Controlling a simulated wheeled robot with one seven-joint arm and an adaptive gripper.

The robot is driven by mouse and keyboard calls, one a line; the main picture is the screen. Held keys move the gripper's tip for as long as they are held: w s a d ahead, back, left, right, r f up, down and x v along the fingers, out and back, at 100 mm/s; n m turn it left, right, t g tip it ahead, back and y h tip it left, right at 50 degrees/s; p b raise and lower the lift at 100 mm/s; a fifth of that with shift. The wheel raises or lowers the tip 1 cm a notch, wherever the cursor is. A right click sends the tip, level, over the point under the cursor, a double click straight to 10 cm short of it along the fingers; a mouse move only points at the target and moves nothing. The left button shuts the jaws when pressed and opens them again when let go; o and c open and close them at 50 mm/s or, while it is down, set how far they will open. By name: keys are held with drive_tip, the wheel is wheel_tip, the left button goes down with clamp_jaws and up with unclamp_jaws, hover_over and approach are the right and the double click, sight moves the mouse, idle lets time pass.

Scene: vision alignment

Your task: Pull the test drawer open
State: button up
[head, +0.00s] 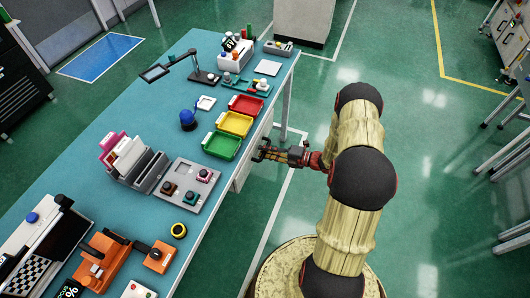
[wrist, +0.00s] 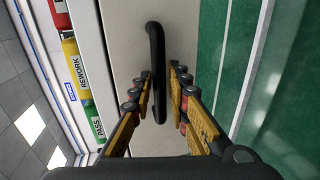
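The test drawer has a plain light front (wrist: 128,45) with a black bar handle (wrist: 157,70), seen close up in the wrist view. In the head view the drawer unit (head: 241,172) hangs under the right edge of the teal bench. My gripper (wrist: 161,72) is open, with one finger on each side of the handle. The left fingertip is very close to the handle; whether it touches I cannot tell. A gap shows between the handle and the right finger. In the head view my gripper (head: 264,151) is at the drawer front, which partly hides behind it.
The teal bench (head: 130,195) carries red (head: 246,104), yellow (head: 234,123) and green (head: 222,145) trays near its right edge, above the drawer. A grey button panel (head: 187,183) sits nearby. Green floor (head: 400,130) right of the bench is clear around my arm.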

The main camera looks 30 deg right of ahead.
drive_tip(key=shift+w, duration=0.1)
drive_tip(key=shift+c, duration=1)
clamp_jaws()
